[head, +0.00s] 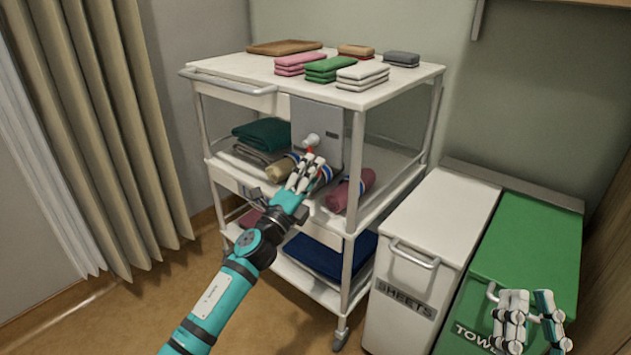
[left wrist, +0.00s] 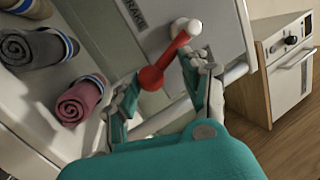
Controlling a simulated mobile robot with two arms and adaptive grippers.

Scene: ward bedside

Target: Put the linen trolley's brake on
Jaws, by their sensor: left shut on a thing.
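The linen trolley (head: 230,88) stands in the middle of the head view. A grey brake panel (head: 318,115) hangs under its top. The panel's brake lever shows in the left wrist view with a white pivot, a red arm (left wrist: 171,57) and a red knob, slanting down and left from the pivot. My left gripper (head: 306,168) is shut on the lever near its knob; its fingers lie either side of the red arm in the left wrist view (left wrist: 165,76). The fingers mostly hide the lever in the head view. My right gripper (head: 529,318) is open and empty at lower right.
Folded cloths (head: 330,68) and a brown tray (head: 284,46) lie on top. Rolled towels (head: 351,190) lie on the middle shelf near my left gripper. White SHEETS (head: 432,215) and green TOWELS (head: 530,245) bins stand right of the trolley. A curtain (head: 110,110) hangs left.

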